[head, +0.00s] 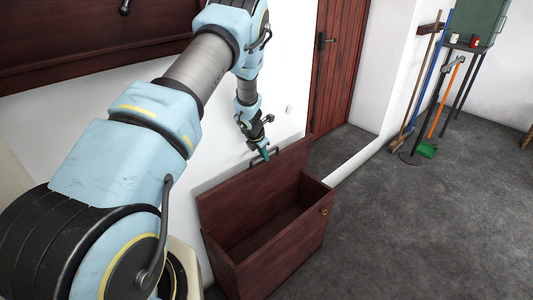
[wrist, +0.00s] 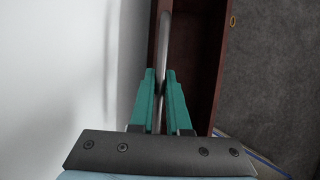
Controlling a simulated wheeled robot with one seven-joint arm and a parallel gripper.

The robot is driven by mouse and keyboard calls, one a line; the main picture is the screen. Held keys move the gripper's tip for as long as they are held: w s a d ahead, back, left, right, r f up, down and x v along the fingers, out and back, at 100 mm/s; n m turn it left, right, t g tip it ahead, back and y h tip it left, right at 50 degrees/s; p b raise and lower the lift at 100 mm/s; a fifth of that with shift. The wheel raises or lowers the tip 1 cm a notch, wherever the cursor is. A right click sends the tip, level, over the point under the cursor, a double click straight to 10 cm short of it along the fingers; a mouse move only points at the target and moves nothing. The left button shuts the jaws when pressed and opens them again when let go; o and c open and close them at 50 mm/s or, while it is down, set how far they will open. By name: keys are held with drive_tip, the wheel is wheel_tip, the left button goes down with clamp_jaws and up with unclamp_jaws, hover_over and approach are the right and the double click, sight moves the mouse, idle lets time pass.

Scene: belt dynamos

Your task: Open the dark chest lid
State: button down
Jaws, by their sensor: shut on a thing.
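The dark reddish-brown wooden chest (head: 293,252) stands on the floor by the white wall. Its lid (head: 235,190) is raised and stands nearly upright at the wall side, so the empty-looking inside shows. A handle (head: 252,163) is on the lid's upper edge. My gripper (head: 266,154), with teal fingers, is at this handle. In the wrist view my gripper (wrist: 160,75) is shut on the grey bar of the handle (wrist: 162,45), with the chest (wrist: 213,60) to the right. The fingers hide part of the handle.
A reddish wooden door (head: 338,65) is behind the chest. Brooms and tools (head: 420,95) lean beside a stand with a green box (head: 481,22) at the upper right. The grey floor (head: 410,230) right of the chest is clear. The wall is close on the left.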

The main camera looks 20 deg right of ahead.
drive_tip(key=shift+w+a, duration=0.35)
drive_tip(key=shift+w, duration=0.35)
drive_tip(key=c, duration=0.9)
unclamp_jaws()
drive_tip(key=shift+r, duration=0.1)
drive_tip(key=b+v, duration=0.1)
drive_tip(key=v, duration=0.9)
drive_tip(key=shift+s+a+r+b, duration=0.1)
drive_tip(key=shift+r+b, duration=0.25)
